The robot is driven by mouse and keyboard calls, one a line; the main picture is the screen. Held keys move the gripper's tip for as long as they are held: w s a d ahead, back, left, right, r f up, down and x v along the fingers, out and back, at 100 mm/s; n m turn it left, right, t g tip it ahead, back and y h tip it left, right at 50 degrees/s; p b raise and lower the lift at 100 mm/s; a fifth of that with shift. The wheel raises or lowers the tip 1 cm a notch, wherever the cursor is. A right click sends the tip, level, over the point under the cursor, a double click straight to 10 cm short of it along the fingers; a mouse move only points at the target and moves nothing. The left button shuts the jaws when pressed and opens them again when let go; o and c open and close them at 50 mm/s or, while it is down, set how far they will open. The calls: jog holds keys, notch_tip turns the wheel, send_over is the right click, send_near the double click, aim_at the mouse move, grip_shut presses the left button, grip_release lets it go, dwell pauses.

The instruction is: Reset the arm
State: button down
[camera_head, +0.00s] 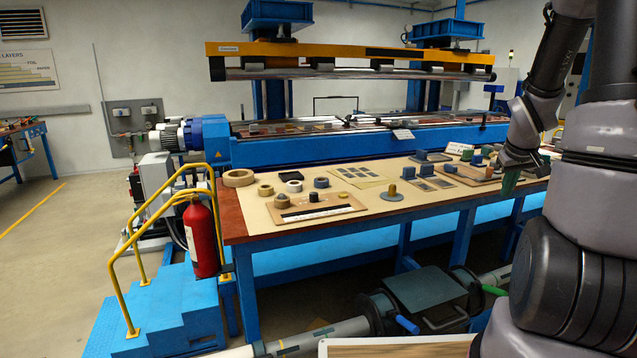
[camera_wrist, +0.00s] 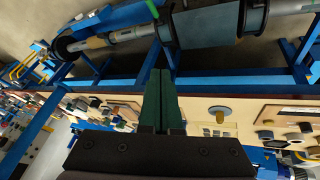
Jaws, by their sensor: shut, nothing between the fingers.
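My arm stands at the right of the head view, and its gripper (camera_head: 510,182) hangs pointing down over the right part of the workbench (camera_head: 340,235). In the wrist view my gripper (camera_wrist: 160,75) has its two dark green fingers together, with nothing between them. The bench's front edge and blue frame pass behind the fingers in that view. The fingers look apart from the things on the bench, though the exact height above the top cannot be told.
The bench carries tape rolls (camera_head: 238,178), a board (camera_head: 315,207) and a grey disc with a brass knob (camera_head: 391,193). A blue winding machine (camera_head: 350,145) stands behind. A fire extinguisher (camera_head: 200,238) and yellow-railed steps (camera_head: 165,310) are at the left. A cylinder assembly (camera_head: 425,295) lies in front.

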jog(key=s+a+r+m+t+y, duration=0.15)
jog(key=s+a+r, duration=0.45)
jog(key=a+r, duration=0.65)
jog(key=s+a+r+m+y, duration=0.2)
jog(key=s+a+r, duration=0.5)
jog(key=s+a, duration=0.4)
jog(key=shift+s+a+r+t+y, duration=0.2)
jog(key=shift+s+r+t+y, duration=0.25)
jog(key=shift+s, duration=0.55)
jog(key=shift+f+m, duration=0.15)
jog(key=shift+m, duration=0.1)
